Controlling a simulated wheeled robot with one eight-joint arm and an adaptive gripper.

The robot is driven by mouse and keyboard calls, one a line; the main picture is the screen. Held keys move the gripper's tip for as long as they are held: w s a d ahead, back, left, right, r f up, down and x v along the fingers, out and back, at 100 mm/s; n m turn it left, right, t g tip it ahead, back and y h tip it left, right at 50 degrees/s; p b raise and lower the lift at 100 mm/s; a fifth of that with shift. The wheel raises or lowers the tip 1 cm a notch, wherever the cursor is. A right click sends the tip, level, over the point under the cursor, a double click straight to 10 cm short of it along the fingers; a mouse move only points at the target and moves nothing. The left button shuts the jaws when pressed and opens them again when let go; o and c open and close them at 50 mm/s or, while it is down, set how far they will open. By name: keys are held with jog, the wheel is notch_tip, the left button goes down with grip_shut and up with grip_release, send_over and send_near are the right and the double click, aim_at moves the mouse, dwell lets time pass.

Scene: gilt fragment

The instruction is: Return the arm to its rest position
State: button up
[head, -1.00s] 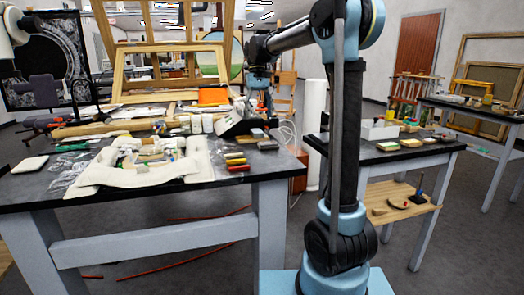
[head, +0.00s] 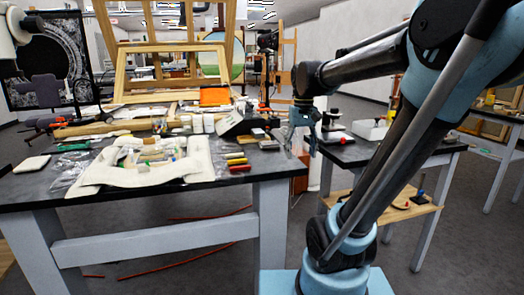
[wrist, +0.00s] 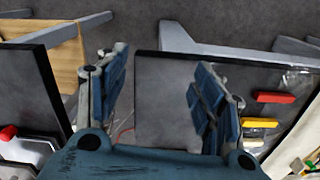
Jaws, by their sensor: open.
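My gripper (head: 303,140) hangs at the end of my arm, over the gap between the left workbench and the right table in the head view. In the wrist view my gripper (wrist: 155,100) shows two blue-padded fingers spread wide with nothing between them. The floor and the corner of the dark bench top (wrist: 165,85) show below and beyond them. My arm reaches up to the right from its base, then back left to the wrist.
The left workbench (head: 30,192) carries a white cloth (head: 90,178), several tools and a red block (head: 240,168). The right table (head: 360,155) carries a white box (head: 370,129), with a wooden shelf (head: 415,207) below. Wooden frames (head: 170,72) stand at the back.

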jog(key=s+d+f+t, duration=0.1)
jog(key=s+d+f, duration=0.1)
jog(key=s+f, duration=0.5)
jog(key=s+d+f+m+t, duration=0.1)
jog(key=s+d+f, duration=0.2)
jog(key=s+f, duration=0.4)
notch_tip(320, 180, down, 3)
jog(key=shift+d+f, duration=0.15)
jog(key=shift+d, duration=0.15)
jog(key=shift+w+f, duration=0.2)
jog(key=shift+w, duration=0.25)
dwell(2.2)
